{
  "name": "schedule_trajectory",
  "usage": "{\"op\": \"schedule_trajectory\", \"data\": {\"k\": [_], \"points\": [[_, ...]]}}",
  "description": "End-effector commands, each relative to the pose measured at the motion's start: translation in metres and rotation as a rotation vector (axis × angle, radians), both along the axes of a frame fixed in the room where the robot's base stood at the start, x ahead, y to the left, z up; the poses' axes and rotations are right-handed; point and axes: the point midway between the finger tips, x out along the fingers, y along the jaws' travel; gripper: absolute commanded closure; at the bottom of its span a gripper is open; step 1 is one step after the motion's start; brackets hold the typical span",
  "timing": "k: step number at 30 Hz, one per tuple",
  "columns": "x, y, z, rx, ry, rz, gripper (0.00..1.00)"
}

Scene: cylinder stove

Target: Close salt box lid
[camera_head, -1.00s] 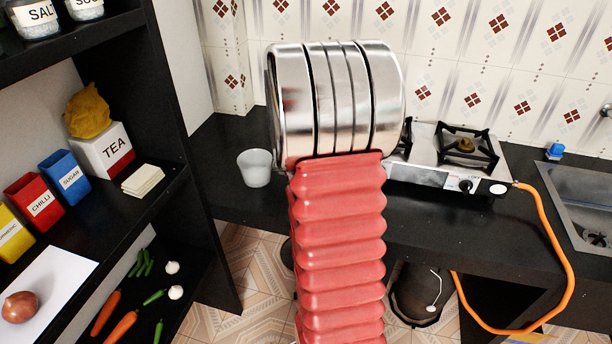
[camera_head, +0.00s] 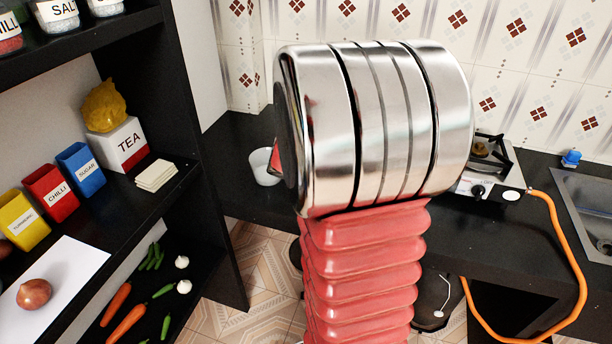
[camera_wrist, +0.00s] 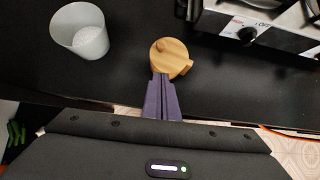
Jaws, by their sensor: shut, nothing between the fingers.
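A round wooden box, which looks like the salt box (camera_wrist: 174,56), stands on the black counter in the wrist view. A small round knob or pivot shows at its upper left, and a piece juts out at its lower right. I cannot tell how far its lid is open. My gripper (camera_wrist: 159,80) has its purple fingers shut together and empty. Their tips are at the near edge of the box; I cannot tell whether they touch it. In the head view my arm hides the box and the gripper.
A white cup (camera_wrist: 80,32) stands left of the box, and it shows in the head view (camera_head: 264,166). A gas stove (camera_wrist: 262,30) is to the right, with an orange hose (camera_head: 572,250). A black shelf (camera_head: 185,120) with jars and boxes stands at the left. Bare counter lies around the box.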

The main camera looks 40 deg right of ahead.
Motion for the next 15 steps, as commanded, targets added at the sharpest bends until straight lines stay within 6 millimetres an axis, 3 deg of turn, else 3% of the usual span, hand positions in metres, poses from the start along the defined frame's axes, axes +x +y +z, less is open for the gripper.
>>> {"op": "schedule_trajectory", "data": {"k": [15], "points": [[-0.013, 0.033, 0.044, 0.0, -0.002, 0.0, 1.0]]}}
